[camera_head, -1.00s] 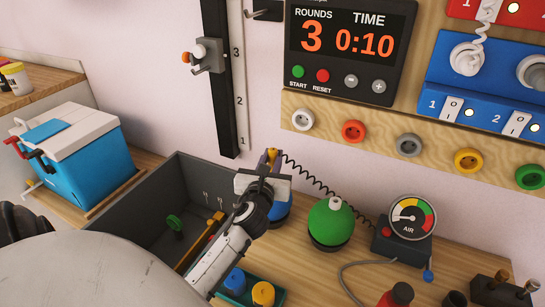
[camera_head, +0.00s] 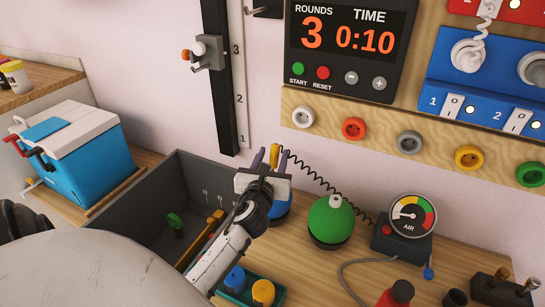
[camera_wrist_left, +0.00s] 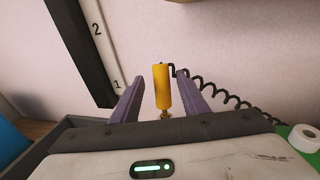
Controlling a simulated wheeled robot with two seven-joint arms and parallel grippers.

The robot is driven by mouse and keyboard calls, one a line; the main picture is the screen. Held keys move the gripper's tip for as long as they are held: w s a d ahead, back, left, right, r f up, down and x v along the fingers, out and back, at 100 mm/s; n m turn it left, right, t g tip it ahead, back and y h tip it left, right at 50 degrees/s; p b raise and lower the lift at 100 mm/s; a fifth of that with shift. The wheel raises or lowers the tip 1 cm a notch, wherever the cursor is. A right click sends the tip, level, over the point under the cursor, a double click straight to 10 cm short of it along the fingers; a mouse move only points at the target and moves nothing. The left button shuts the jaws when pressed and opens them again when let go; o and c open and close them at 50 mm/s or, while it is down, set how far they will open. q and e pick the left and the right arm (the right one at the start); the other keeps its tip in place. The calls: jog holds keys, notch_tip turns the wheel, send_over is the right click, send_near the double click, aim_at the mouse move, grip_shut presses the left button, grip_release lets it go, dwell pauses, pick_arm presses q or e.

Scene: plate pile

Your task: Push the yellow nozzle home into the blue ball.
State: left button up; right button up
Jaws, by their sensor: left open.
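The yellow nozzle (camera_head: 274,155) stands roughly upright above the blue ball (camera_head: 284,214), with a coiled black hose at its top. The ball is mostly hidden behind my left gripper in the head view. My left gripper (camera_head: 270,161) is open, its purple fingers on either side of the nozzle. In the left wrist view the nozzle (camera_wrist_left: 161,86) stands between the spread fingers (camera_wrist_left: 160,92) with a gap on both sides. A brass tip shows at its lower end. Where the tip meets the ball is hidden. My right gripper is not in view.
A green ball (camera_head: 331,219) stands to the right, beside the air gauge unit (camera_head: 402,243). A grey open bin (camera_head: 150,192) lies left of my gripper. A teal tray (camera_head: 248,288) with blue and yellow pieces sits in front. The wall is close behind.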

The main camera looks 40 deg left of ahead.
pick_arm(q)
jog(key=shift+s+d, duration=0.3)
jog(key=shift+s, duration=0.1)
jog(key=f+v, duration=0.1)
jog(key=v, duration=0.8)
jog(key=shift+s+r, duration=0.2)
jog(key=shift+r, duration=0.35)
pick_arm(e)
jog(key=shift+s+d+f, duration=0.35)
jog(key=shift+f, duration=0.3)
